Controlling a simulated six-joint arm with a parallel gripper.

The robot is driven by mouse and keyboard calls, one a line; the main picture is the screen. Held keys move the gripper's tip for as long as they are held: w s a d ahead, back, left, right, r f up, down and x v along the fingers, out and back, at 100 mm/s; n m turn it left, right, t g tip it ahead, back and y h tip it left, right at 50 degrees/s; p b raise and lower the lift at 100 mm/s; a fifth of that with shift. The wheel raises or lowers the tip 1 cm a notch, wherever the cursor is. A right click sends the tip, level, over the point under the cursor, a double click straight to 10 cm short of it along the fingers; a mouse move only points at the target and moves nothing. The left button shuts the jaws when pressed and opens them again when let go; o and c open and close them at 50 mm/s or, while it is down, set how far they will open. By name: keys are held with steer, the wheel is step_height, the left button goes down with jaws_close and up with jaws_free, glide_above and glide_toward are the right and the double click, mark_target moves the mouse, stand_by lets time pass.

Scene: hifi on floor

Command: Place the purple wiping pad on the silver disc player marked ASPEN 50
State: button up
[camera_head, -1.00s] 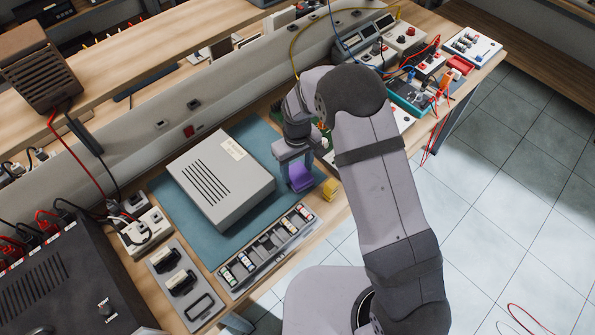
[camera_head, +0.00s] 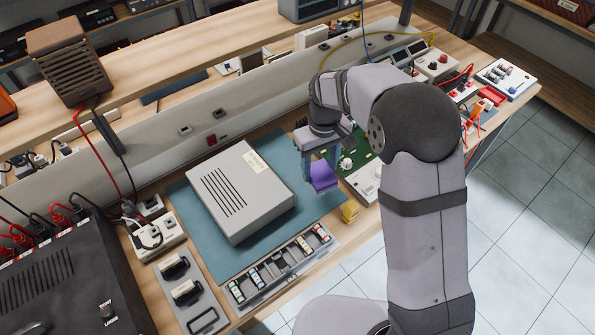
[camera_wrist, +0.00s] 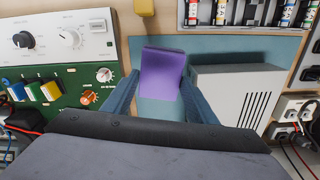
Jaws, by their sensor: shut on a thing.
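The purple wiping pad (camera_head: 323,176) is held in my gripper (camera_head: 322,180), to the right of the silver disc player. In the wrist view the pad (camera_wrist: 162,74) sits between the two fingers of my gripper (camera_wrist: 162,90). The silver disc player (camera_head: 240,197) lies on a teal mat (camera_head: 268,239); its top has dark slots and a pale label too small to read. The player (camera_wrist: 235,95) also shows at the right of the wrist view. The pad appears a little above the mat, apart from the player.
A dark unit (camera_head: 65,280) stands at left. The player's top is clear.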

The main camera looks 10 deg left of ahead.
steer(key=shift+a, duration=0.1)
steer(key=s+a+n, duration=0.1)
steer(key=a, duration=0.3)
steer(key=s+a+n, duration=0.1)
steer(key=s+a, duration=0.1)
steer(key=a, duration=0.3)
steer(key=s+a+r+n, duration=0.1)
steer(key=s+a, duration=0.1)
steer(key=a, duration=0.2)
steer(key=shift+a+r+n, duration=0.1)
steer(key=shift+a+n, duration=0.15)
steer(key=shift+n, duration=0.05)
steer(key=s+a+r, duration=0.1)
steer(key=a+r, duration=0.1)
steer(key=a, duration=0.3)
step_height(320, 180, up, 4)
steer(key=r+m, duration=0.1)
steer(key=m, duration=0.1)
glide_above(247, 196)
steer(key=shift+f, duration=0.25)
steer(key=shift+f+p, duration=1.85)
steer(key=shift+f, duration=3.15)
